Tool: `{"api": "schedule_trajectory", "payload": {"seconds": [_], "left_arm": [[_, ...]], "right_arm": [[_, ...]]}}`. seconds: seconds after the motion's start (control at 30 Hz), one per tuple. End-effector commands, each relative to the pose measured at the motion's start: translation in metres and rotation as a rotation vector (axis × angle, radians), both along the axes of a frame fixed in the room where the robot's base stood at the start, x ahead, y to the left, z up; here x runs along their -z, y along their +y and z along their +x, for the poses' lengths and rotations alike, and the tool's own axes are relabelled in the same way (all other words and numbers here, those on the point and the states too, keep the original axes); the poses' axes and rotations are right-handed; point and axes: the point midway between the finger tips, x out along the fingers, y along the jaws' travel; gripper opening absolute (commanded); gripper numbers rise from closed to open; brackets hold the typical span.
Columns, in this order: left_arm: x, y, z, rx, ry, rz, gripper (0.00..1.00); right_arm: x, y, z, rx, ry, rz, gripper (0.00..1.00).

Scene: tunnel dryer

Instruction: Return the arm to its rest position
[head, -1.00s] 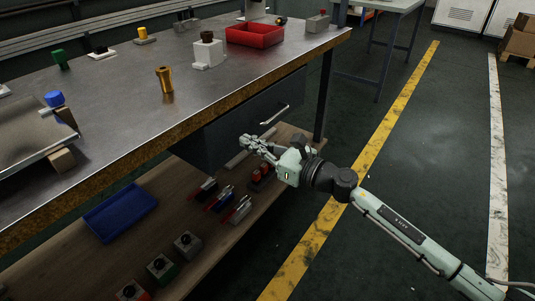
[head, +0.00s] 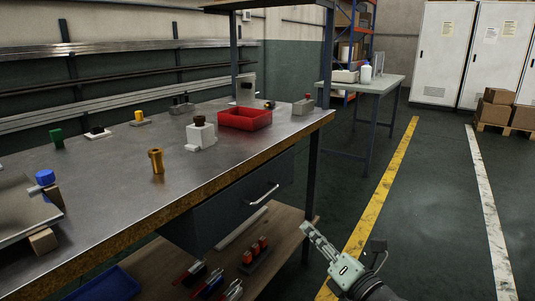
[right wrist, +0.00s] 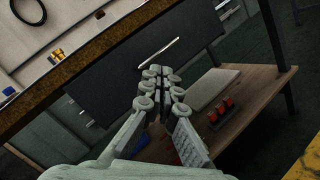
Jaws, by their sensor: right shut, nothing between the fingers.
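My right gripper (head: 314,232) is shut and empty. In the head view it is low, just right of the workbench and its lower shelf, apart from both. In the right wrist view the right gripper (right wrist: 160,72) points toward the closed dark drawer (right wrist: 150,65) under the bench top. The drawer (head: 232,204) with its bright handle (head: 263,194) also shows in the head view. My left gripper is out of view.
The workbench (head: 110,180) carries a red bin (head: 244,118), a brass part (head: 156,161) and a white block (head: 200,137). A bench leg (head: 312,165) stands behind my right gripper. The floor (head: 440,220) to the right is clear, with a yellow line (head: 385,190).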

Motion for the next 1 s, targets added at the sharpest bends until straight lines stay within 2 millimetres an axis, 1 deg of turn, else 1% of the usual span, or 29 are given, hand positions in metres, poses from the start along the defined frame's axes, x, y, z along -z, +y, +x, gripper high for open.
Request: {"api": "schedule_trajectory", "payload": {"seconds": [0.03, 0.07, 0.1, 0.17, 0.2, 0.27, 0.3, 0.33, 0.37, 0.4, 0.47, 0.5, 0.6, 0.7, 0.8, 0.83, 1.0], "left_arm": [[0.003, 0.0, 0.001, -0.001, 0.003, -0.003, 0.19], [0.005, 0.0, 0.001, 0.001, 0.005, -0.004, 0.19], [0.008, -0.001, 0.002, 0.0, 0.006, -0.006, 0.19], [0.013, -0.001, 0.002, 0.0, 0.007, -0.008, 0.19], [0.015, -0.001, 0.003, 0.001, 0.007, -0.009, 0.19], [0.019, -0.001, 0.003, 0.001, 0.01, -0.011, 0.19], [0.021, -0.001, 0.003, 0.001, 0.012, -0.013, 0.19], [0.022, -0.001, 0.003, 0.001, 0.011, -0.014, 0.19], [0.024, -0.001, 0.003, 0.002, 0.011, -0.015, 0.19], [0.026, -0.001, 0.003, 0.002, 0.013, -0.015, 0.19], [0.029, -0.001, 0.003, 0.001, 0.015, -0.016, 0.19], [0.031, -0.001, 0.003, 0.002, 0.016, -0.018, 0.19], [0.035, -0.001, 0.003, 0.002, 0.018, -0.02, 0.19], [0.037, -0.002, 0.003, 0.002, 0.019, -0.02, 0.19], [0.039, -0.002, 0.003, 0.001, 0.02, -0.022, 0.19], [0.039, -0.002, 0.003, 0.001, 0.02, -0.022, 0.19], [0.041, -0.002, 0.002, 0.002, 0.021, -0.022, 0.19]], "right_arm": [[0.024, -0.029, -0.001, 0.135, 0.167, 0.214, 0.0], [0.038, -0.047, -0.003, 0.214, 0.253, 0.332, 0.0], [0.06, -0.069, -0.008, 0.312, 0.357, 0.474, 0.0], [0.094, -0.098, -0.022, 0.455, 0.496, 0.666, 0.0], [0.117, -0.113, -0.035, 0.546, 0.579, 0.783, 0.0], [0.151, -0.134, -0.059, 0.683, 0.692, 0.943, 0.0], [0.173, -0.145, -0.078, 0.776, 0.761, 1.045, 0.0], [0.189, -0.151, -0.093, 0.844, 0.81, 1.115, 0.0], [0.205, -0.157, -0.109, 0.915, 0.856, 1.184, 0.0], [0.224, -0.164, -0.132, 1.008, 0.913, 1.271, 0.0], [0.249, -0.17, -0.167, 1.145, 0.986, 1.388, 0.0], [0.262, -0.172, -0.189, 1.23, 1.025, 1.455, 0.0], [0.287, -0.174, -0.238, 1.419, 1.101, 1.585, 0.0], [0.301, -0.173, -0.273, 1.553, 1.144, 1.666, 0.0], [0.307, -0.171, -0.292, 1.625, 1.163, 1.707, 0.0], [0.308, -0.171, -0.294, 1.636, 1.165, 1.714, 0.0], [0.309, -0.171, -0.297, 1.648, 1.169, 1.719, 0.0]]}}
